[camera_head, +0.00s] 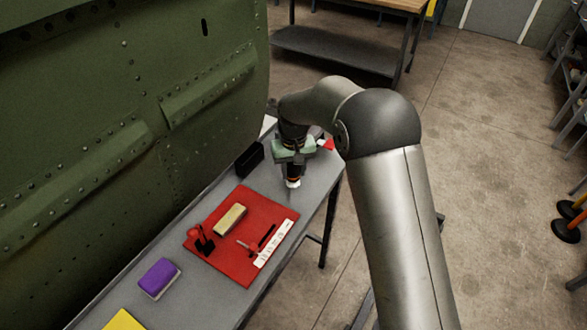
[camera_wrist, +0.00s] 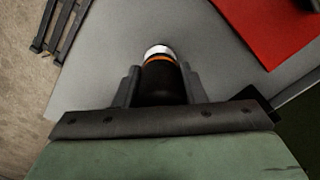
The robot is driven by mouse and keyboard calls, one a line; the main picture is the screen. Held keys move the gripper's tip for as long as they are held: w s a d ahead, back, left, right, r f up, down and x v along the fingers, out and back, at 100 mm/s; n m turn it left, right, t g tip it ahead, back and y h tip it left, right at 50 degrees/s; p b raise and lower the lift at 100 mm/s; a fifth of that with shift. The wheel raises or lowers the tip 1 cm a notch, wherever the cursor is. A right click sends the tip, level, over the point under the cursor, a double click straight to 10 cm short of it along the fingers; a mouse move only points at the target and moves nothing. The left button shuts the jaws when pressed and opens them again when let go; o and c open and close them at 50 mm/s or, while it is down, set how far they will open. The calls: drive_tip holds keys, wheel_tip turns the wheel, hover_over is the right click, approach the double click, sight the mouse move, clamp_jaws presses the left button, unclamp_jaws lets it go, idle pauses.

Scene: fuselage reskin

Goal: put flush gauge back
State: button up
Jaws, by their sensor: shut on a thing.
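My gripper (camera_head: 293,164) is shut on a dark cylindrical tool with an orange band and a white tip, which I take for the flush gauge (camera_head: 293,181). It points tip down over the grey bench, beyond the far end of the red mat (camera_head: 262,208). In the wrist view the gauge (camera_wrist: 160,72) sits between the two fingers of the gripper (camera_wrist: 160,88). The mat also shows there at upper right (camera_wrist: 268,30). I cannot tell whether the tip touches the bench.
The mat holds a tan block (camera_head: 230,220), a red and black tool (camera_head: 203,240), thin tools (camera_head: 266,236) and a white label strip (camera_head: 276,243). A black box (camera_head: 250,159) and a purple block (camera_head: 159,278) stand on the bench (camera_head: 205,292). The green riveted panel (camera_head: 120,110) borders its left.

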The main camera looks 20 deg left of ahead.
drive_tip(key=o, duration=1)
drive_tip(key=shift+f, duration=0.1)
